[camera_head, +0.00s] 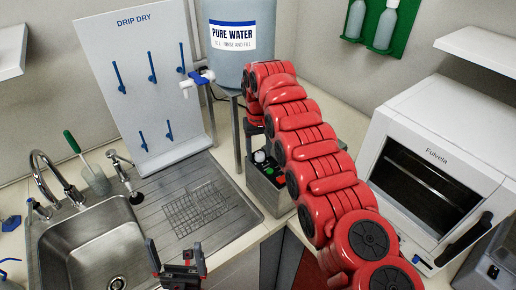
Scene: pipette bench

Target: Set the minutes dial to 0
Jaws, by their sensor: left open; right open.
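My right gripper (254,128) is open above the knob, mostly hidden by the arm; contact cannot be made out. My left gripper (178,262) is open and empty at the bottom, in front of the drainboard.
A sink (88,245) with a tap is at the left. A drip-dry board (140,70) with blue pegs and a water tank (240,55) stand behind. A white oven-like appliance (440,150) is at the right, close to my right arm.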

